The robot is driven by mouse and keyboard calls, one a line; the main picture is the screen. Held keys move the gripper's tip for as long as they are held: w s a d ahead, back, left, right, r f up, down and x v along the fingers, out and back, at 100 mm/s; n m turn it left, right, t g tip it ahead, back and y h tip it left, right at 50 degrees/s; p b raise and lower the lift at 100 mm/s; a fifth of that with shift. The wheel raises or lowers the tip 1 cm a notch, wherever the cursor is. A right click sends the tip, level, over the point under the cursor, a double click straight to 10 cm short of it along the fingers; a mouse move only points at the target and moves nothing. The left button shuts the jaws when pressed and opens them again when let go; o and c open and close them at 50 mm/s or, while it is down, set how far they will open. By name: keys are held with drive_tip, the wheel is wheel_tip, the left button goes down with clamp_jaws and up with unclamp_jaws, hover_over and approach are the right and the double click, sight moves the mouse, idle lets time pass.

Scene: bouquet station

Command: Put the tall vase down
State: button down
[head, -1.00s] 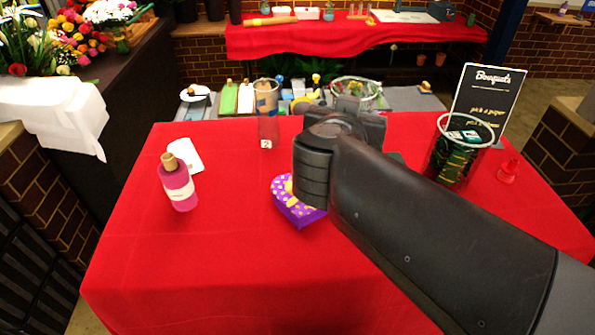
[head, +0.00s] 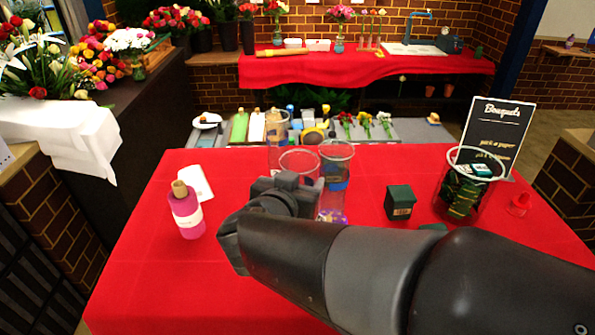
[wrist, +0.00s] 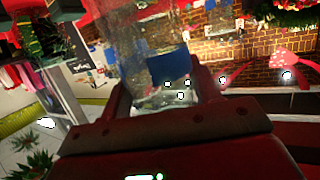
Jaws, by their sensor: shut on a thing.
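My gripper (head: 285,190) is over the red-covered table (head: 250,290), left of its middle. In the wrist view its two fingers (wrist: 165,92) are shut on a clear glass vessel (wrist: 140,45), which I take to be the tall vase. A blue patch shows through the glass. In the head view the vase's round rim (head: 299,153) rises just behind my gripper. Its lower part is hidden by my gripper, so I cannot tell whether its base touches the table.
Clear glasses stand close by, one behind left (head: 275,150) and one at right with blue showing (head: 337,165). A pink bottle (head: 187,212), a purple box (head: 332,215), a green box (head: 400,203) and a wide glass container (head: 468,190) are around. The front left cloth is clear.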

drive_tip(key=shift+f, duration=0.5)
drive_tip(key=shift+f, duration=0.2)
drive_tip(key=shift+c, duration=2.3)
unclamp_jaws()
drive_tip(key=v, duration=1.2)
drive_tip(key=shift+r, duration=0.2)
